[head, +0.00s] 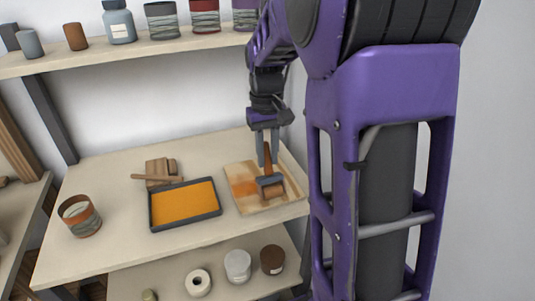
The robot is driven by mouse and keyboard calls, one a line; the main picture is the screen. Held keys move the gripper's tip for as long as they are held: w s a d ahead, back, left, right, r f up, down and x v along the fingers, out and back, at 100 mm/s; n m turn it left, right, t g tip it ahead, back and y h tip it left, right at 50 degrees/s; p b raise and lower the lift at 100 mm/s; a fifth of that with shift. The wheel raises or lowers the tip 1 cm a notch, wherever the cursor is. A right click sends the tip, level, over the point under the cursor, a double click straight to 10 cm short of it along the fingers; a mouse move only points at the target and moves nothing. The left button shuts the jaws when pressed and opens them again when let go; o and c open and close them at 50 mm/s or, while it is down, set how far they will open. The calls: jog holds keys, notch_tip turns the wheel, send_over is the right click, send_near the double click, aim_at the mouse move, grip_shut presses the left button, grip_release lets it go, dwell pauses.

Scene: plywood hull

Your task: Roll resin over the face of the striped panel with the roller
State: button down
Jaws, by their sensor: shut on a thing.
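My gripper (267,160) points down over the right part of the workbench and is shut on the brown handle of the roller (271,184). The roller's head is at the panel's face, apparently touching it, with its handle upright. The striped panel (285,202) lies flat on the bench, pale wood with bands. An orange patch covers part of its left and middle face; the right and front parts look bare. A dark-rimmed tray (151,213) of orange resin (184,203) lies left of the panel. My gripper and the roller hide some of the panel.
A striped can (80,216) stands at the bench's left. Wooden blocks (160,170) with a stick lie behind the tray. A shelf (135,50) with several jars and cans runs above. A lower shelf (215,288) holds a tape roll (198,283) and jars. Clear bench lies between can and tray.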

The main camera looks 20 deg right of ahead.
jog(key=shift+f, duration=0.45)
dwell(0.4)
jog(key=shift+w+r+p, duration=0.2)
jog(key=shift+w+p, duration=0.25)
jog(key=shift+w, duration=0.6)
jog(key=w+p, duration=0.5)
jog(key=w, duration=0.4)
dwell(0.5)
jog(key=shift+w, duration=0.1)
